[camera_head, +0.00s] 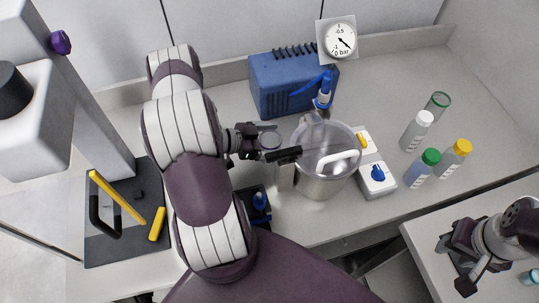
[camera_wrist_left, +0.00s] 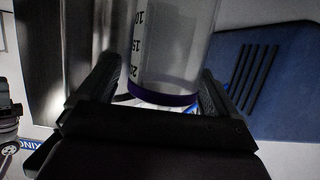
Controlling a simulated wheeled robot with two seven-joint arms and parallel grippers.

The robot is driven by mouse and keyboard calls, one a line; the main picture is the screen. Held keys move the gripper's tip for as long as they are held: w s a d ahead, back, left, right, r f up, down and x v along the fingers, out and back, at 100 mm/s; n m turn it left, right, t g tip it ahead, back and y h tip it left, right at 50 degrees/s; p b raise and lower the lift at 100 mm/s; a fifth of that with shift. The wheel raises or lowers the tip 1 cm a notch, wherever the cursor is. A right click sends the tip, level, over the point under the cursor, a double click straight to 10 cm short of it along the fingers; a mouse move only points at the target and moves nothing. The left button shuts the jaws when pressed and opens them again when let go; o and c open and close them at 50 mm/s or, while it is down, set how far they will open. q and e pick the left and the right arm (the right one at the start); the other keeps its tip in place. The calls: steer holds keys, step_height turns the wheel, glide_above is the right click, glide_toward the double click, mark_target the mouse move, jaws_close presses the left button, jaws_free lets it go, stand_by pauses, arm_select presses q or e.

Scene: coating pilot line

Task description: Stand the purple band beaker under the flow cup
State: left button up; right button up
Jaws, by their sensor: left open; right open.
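The purple band beaker (camera_wrist_left: 172,50) is a clear graduated vessel between the two fingers of my left gripper (camera_wrist_left: 155,90) in the left wrist view. Its purple band shows low in that picture. The fingers stand apart on either side of it; I cannot tell whether they touch it. In the head view my left gripper (camera_head: 270,148) is beside a steel pot, with a round clear rim between its fingers that appears to be the beaker (camera_head: 270,139). I cannot clearly identify the flow cup. My right gripper (camera_head: 463,262) is open and empty at the lower right.
The steel pot (camera_head: 318,187) stands just right of my left gripper. A blue box (camera_head: 285,85) and a gauge (camera_head: 340,40) are behind. Bottles (camera_head: 416,132) and a green-rimmed beaker (camera_head: 438,103) stand right. A stand with a dark base (camera_head: 120,245) is left.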

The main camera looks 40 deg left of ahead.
arm_select(q)
steer(key=shift+w+d+f, duration=0.25)
steer(key=shift+w+d, duration=0.1)
steer(key=shift+w, duration=0.35)
steer(key=shift+s+a, duration=0.1)
steer(key=shift+s, duration=0.15)
steer(key=c, duration=1.3)
steer(key=shift+w, duration=0.15)
steer(key=shift+c, duration=0.7)
